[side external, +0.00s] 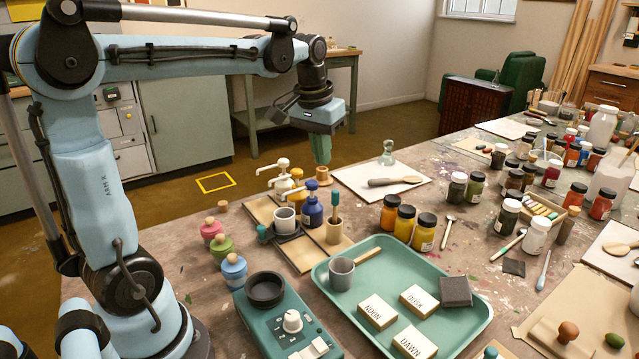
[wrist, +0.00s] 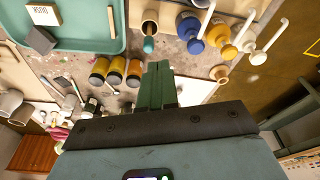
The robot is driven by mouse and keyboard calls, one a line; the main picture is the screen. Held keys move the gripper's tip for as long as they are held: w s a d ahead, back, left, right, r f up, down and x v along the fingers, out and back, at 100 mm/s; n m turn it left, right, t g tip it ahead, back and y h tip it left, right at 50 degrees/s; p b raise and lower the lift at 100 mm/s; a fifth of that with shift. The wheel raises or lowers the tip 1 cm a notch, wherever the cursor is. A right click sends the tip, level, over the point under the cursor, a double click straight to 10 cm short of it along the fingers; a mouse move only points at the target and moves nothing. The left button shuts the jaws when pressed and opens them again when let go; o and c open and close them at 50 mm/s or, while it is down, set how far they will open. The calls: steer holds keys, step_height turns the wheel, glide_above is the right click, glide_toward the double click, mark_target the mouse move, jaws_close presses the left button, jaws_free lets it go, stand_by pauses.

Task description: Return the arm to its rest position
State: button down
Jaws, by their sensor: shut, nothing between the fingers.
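My gripper (side external: 321,150) is raised above the far edge of the table, with its green fingers pointing down. It is shut and empty. In the wrist view the two green fingers (wrist: 158,84) lie side by side with nothing between them. My blue arm reaches from the left of the side view over to the gripper. Below and in front of the gripper are the pump bottles, including a blue one (side external: 312,208) and a yellow one (side external: 298,178). The fingers look clear of them.
A green tray (side external: 478,322) holds a grey cup (side external: 341,273), labelled blocks and a dark block. Yellow jars (side external: 405,224) stand behind it. A teal device (side external: 285,325) and knobbed pots (side external: 233,268) are near my base. Many jars crowd the right. The floor beyond the table's far edge is open.

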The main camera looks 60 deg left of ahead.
steer(key=s+d+f+m+t, duration=0.2)
steer(key=s+d+f, duration=0.1)
steer(key=d, duration=0.3)
steer(key=s+d+f+m+t, duration=0.2)
steer(key=s+d+f+t, duration=0.1)
steer(key=s+d, duration=0.3)
steer(key=shift+d+f+h, duration=0.15)
steer(key=shift+f+h, duration=0.15)
